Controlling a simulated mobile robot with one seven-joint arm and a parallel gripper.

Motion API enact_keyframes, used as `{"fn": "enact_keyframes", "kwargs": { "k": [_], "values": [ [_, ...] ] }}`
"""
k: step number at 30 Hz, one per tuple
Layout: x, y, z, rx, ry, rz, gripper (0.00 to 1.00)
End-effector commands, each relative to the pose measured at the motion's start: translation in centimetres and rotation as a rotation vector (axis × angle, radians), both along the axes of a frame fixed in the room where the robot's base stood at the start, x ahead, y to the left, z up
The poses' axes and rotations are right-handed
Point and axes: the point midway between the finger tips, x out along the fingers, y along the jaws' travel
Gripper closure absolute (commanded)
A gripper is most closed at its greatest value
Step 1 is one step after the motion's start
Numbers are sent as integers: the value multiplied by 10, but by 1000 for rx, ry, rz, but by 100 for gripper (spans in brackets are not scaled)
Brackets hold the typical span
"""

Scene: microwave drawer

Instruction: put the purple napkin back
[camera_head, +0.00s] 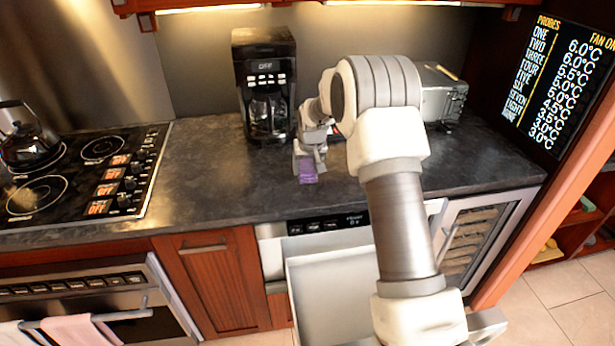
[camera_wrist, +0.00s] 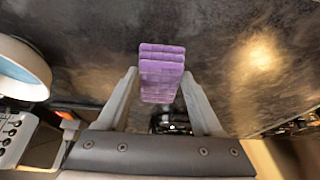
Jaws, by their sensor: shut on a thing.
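The purple napkin (camera_head: 307,172) is a small folded, layered block in the head view, at or just above the dark countertop. It also shows in the wrist view (camera_wrist: 162,72), between the two fingers. My gripper (camera_head: 307,160) is shut on the napkin, in front of the coffee maker. In the wrist view my gripper's fingers (camera_wrist: 161,90) press on the napkin's two sides. An open drawer (camera_head: 330,290) sits below the counter's front edge, partly hidden by my arm. I cannot tell whether the napkin touches the counter.
A black coffee maker (camera_head: 265,85) stands behind my gripper. A toaster oven (camera_head: 441,95) is at the right, partly behind my arm. The stove (camera_head: 75,175) with a kettle (camera_head: 28,138) is at the left. The counter (camera_head: 215,165) left of my gripper is clear.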

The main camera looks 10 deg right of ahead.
Motion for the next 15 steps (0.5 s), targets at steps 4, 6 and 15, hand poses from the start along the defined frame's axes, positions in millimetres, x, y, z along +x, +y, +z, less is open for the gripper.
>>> {"fn": "enact_keyframes", "kwargs": {
  "k": [4,6,15],
  "values": [
    [-1,0,-19,0,5,0,85],
    [-1,0,-30,0,5,0,85],
    [0,0,-38,0,0,0,85]
  ]
}}
